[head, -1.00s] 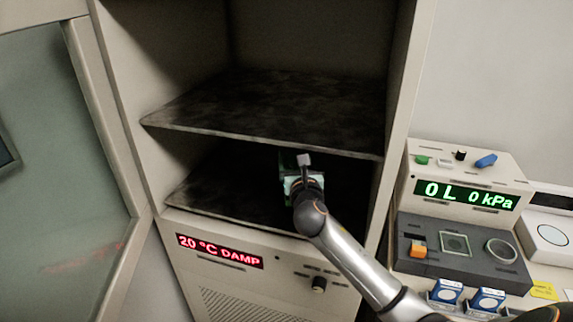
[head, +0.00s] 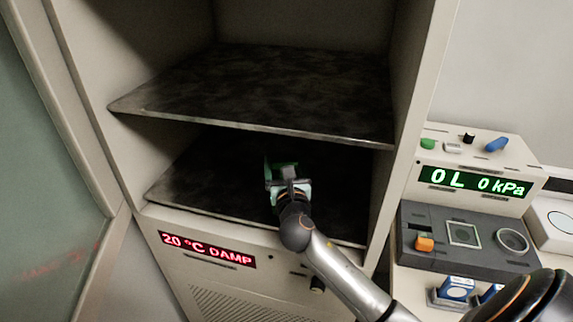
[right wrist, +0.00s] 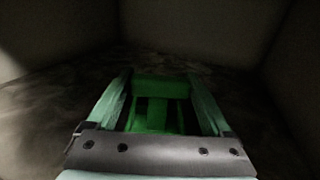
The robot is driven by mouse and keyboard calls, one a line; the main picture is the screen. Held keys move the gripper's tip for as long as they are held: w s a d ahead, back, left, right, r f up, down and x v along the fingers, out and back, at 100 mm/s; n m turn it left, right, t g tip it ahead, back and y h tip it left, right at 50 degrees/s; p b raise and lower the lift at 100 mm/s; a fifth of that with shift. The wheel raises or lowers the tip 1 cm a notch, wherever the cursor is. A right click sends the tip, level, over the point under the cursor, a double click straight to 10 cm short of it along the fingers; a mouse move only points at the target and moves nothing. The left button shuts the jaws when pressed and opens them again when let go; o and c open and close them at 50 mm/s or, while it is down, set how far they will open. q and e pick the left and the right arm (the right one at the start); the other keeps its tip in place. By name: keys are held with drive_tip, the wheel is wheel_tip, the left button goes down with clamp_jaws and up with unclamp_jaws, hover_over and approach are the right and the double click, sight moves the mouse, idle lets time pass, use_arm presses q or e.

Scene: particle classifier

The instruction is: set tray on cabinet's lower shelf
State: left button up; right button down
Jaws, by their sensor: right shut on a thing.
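The tray is a small green piece (head: 280,168) in the head view, inside the cabinet's lower bay. In the right wrist view, the green tray (right wrist: 160,90) lies between my fingers. My right gripper (head: 288,180) is shut on it, over the front half of the lower shelf (head: 195,185). I cannot tell whether the tray touches the shelf; its underside is hidden. The cabinet (head: 270,290) stands open, with an upper shelf (head: 260,95) above my gripper. My left gripper is not in view.
The upper shelf's front edge is close above my wrist. The open glass door (head: 40,180) is at the left. The lower shelf is clear left of my gripper.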

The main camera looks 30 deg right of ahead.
drive_tip(key=shift+a+r, duration=0.15)
drive_tip(key=shift+r, duration=0.05)
drive_tip(key=shift+f, duration=0.15)
unclamp_jaws()
drive_tip(key=shift+f, duration=0.1)
drive_tip(key=shift+s, duration=0.15)
drive_tip(key=v, duration=1.1)
drive_tip(key=shift+s+a, duration=0.2)
drive_tip(key=shift+s, duration=0.15)
